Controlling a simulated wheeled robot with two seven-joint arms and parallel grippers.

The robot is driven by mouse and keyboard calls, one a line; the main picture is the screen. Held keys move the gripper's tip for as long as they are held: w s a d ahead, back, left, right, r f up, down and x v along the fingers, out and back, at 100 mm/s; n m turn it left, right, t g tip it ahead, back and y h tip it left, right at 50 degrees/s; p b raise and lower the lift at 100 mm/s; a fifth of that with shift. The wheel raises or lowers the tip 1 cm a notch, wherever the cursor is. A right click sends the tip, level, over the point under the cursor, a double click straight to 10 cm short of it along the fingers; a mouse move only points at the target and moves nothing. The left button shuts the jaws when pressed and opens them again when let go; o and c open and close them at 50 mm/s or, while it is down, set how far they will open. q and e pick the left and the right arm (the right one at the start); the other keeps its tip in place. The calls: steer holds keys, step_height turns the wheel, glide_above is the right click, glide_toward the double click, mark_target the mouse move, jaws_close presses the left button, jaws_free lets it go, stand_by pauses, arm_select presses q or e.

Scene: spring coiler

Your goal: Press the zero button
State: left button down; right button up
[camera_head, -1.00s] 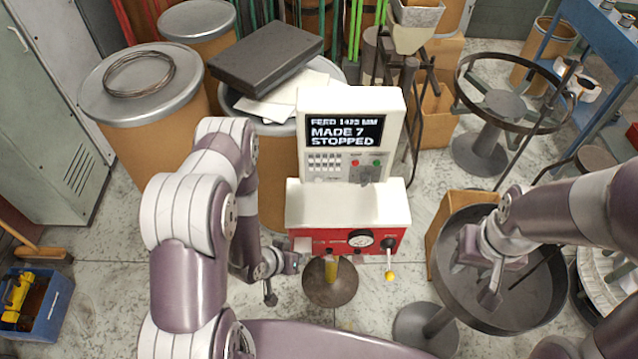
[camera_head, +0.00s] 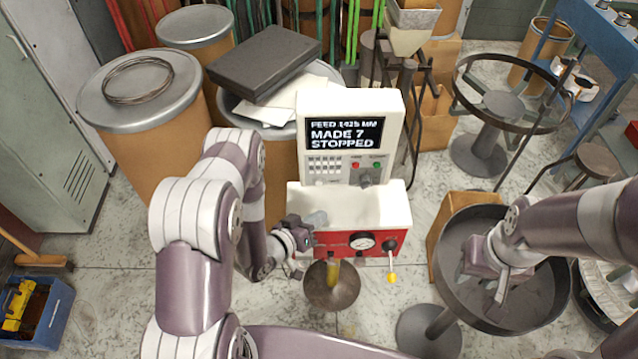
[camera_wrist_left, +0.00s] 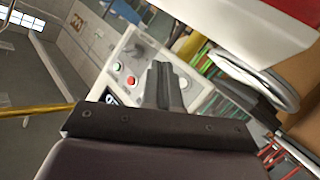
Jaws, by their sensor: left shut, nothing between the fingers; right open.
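The white and red machine (camera_head: 351,205) stands in the middle of the head view. Its upright panel has a screen reading MADE 7 and STOPPED, a keypad (camera_head: 325,164), a red button (camera_head: 355,165), a green button (camera_head: 376,166) and a dark knob (camera_head: 365,179). The button labels are too small to read, so I cannot tell which is zero. My left gripper (camera_head: 318,218) is shut and empty, at the left of the machine's white ledge, below the panel. In the left wrist view its fingers (camera_wrist_left: 162,85) overlap the panel beside the red button (camera_wrist_left: 131,80). My right gripper (camera_head: 497,297) is open.
A dark round pan (camera_head: 540,290) lies under my right gripper. A gauge (camera_head: 362,241) and a yellow-tipped lever (camera_head: 392,277) are on the red front. Drums (camera_head: 140,85) stand behind at left. A dark hopper frame (camera_head: 412,70) is close behind the panel's right side.

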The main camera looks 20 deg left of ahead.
mark_target(319, 183)
arm_select(q)
steer(key=w+a+b, duration=0.1)
steer(key=w+a, duration=0.1)
steer(key=w, duration=0.4)
steer(key=shift+w, duration=0.15)
steer(key=shift+w+b, duration=0.1)
steer(key=shift+b, duration=0.25)
stand_by(1.6)
steer(key=shift+w, duration=0.3)
steer(key=shift+w+a+b, duration=0.15)
steer(key=shift+w+b, duration=0.15)
steer(key=shift+w, duration=0.05)
stand_by(0.7)
steer(key=shift+s+d, duration=0.2)
steer(key=shift+s, duration=0.6)
